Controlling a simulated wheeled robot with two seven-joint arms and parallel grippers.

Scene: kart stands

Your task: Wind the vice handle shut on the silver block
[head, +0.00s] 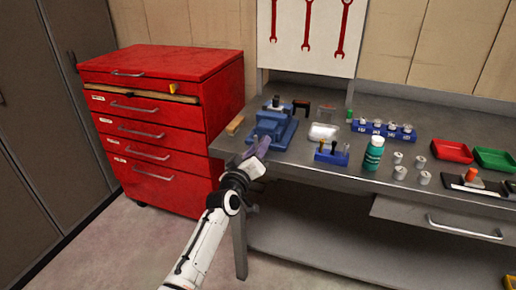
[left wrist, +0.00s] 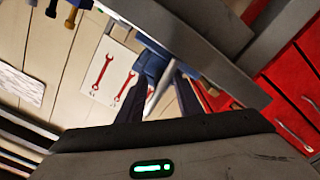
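The blue vice (head: 270,130) is on the bench's left end, near its front edge. A small dark-and-silver piece shows on top of the vice; I cannot tell if it is the silver block. My left gripper (head: 258,154) is just in front of the vice and hides part of its front. In the left wrist view, the left gripper's dark fingers (left wrist: 158,78) stand apart. A thin pale bar, seemingly the vice handle (left wrist: 158,92), slants between them, with the blue vice (left wrist: 152,62) beyond. I cannot tell if the fingers touch the bar. My right gripper is not in view.
A red drawer cabinet (head: 165,120) stands left of the bench (head: 300,162). A wooden block (head: 235,125) lies left of the vice.

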